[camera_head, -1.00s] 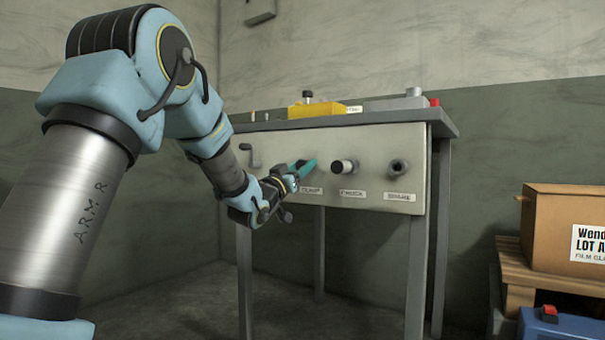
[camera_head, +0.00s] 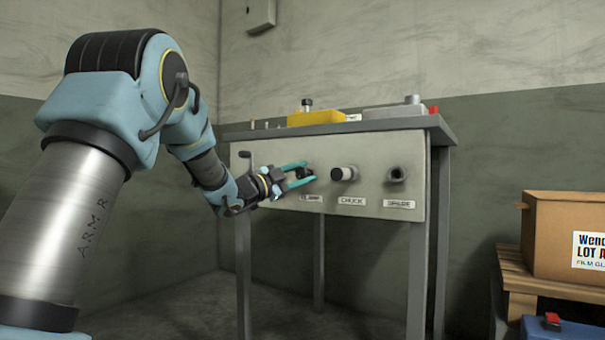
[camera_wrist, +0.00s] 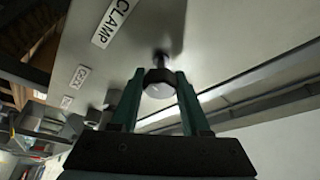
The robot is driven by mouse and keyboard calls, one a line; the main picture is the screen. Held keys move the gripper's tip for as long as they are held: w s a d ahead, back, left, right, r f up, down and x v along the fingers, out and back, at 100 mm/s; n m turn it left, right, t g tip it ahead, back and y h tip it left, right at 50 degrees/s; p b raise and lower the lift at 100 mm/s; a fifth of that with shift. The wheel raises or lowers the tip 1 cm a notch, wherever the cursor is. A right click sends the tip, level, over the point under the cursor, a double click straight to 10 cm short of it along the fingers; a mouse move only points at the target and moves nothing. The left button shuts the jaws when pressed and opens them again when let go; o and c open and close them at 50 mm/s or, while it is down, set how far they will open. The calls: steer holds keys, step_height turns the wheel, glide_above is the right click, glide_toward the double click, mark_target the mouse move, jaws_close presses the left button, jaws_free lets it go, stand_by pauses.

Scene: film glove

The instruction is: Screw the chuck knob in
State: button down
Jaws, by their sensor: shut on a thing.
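The CLAMP label (camera_wrist: 113,22) is beside that knob. How deep either knob sits is hard to tell.
A small crank-like handle (camera_head: 245,156) is at the panel's left. A yellow block (camera_head: 316,118) and grey box (camera_head: 394,111) rest on the bench top. A cardboard box (camera_head: 550,235) stands at right.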

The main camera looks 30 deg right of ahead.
steer(key=m+g, duration=0.1)
steer(key=m, duration=0.2)
steer(key=m+y+p, duration=0.1)
steer(key=m, duration=0.2)
steer(key=shift+f+g+y, duration=0.1)
steer(key=shift+g+y, duration=0.2)
steer(key=shift+g, duration=0.1)
steer(key=m+y+p, duration=0.1)
steer(key=m+y, duration=0.1)
steer(key=m, duration=0.3)
steer(key=shift+p, duration=0.4)
steer(key=m+y, duration=0.2)
steer(key=m, duration=0.2)
steer(key=shift+f+t+p, duration=0.15)
steer(key=shift+t+p, duration=0.2)
steer(key=shift+t, duration=0.05)
steer(key=shift+m+t+y, duration=0.8)
steer(key=shift+m+t, duration=0.1)
steer(key=shift+m, duration=0.8)
steer(key=shift+c, duration=1.9)
jaws_free()
